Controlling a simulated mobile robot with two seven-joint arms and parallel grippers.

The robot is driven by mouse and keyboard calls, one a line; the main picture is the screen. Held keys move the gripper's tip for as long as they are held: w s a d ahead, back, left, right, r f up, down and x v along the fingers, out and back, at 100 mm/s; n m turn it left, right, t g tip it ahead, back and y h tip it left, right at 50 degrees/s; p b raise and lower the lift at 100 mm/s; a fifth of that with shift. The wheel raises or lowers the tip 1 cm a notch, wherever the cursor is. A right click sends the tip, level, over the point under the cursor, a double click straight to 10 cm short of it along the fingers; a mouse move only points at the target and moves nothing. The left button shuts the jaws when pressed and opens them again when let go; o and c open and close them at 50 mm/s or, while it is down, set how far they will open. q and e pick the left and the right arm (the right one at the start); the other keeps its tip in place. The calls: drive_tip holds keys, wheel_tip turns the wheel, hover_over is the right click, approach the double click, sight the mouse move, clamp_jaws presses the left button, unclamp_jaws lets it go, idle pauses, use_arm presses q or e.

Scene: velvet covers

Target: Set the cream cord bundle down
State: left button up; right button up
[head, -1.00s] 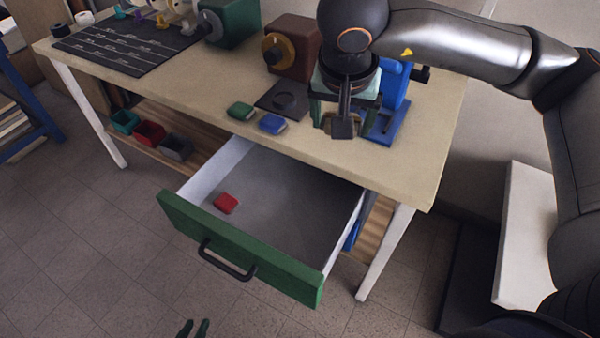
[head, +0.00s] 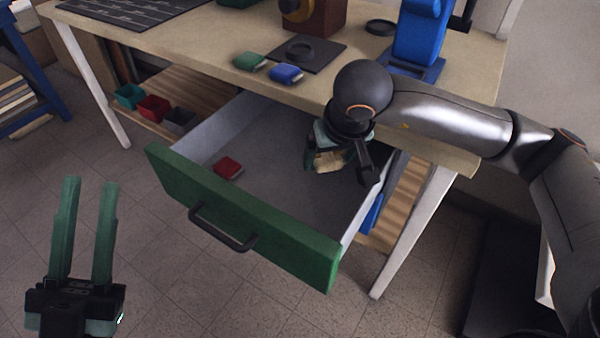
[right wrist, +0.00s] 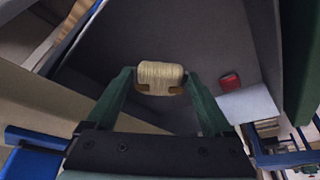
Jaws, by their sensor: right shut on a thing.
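The cream cord bundle (right wrist: 160,72) is held between the green fingertips of my right gripper (right wrist: 160,82) in the right wrist view. In the head view my right gripper (head: 328,160) points down inside the open drawer, toward its back right, and the bundle (head: 329,163) shows partly under it. The drawer (head: 262,148) has a grey floor and a green front. I cannot tell whether the bundle touches the floor. My left gripper (head: 90,184) is open and empty, over the floor tiles left of the drawer.
A red block (head: 228,168) lies in the drawer's left part; the floor between it and the bundle is clear. A blue stand (head: 415,45) is at the right.

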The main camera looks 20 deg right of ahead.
drive_tip(key=b, duration=0.2)
hover_over(323, 198)
drive_tip(key=s, duration=0.2)
drive_tip(key=f, duration=0.6)
drive_tip(key=shift+w+f, duration=0.1)
drive_tip(key=shift+w, duration=0.15)
use_arm(q)
drive_tip(key=shift+s+d+f+h+b, duration=0.15)
drive_tip(key=shift+f+h+b, duration=0.1)
drive_tip(key=shift+f, duration=0.35)
drive_tip(key=shift+s+f+h+b, duration=0.15)
drive_tip(key=shift+f+h, duration=0.1)
drive_tip(key=shift+f, duration=0.35)
use_arm(e)
drive_tip(key=shift+f, duration=2.25)
use_arm(q)
drive_tip(key=shift+f, duration=0.1)
use_arm(e)
drive_tip(key=shift+f, duration=0.1)
drive_tip(key=shift+f, duration=0.1)
drive_tip(key=o, duration=1.2)
use_arm(q)
drive_tip(key=shift+f, duration=0.1)
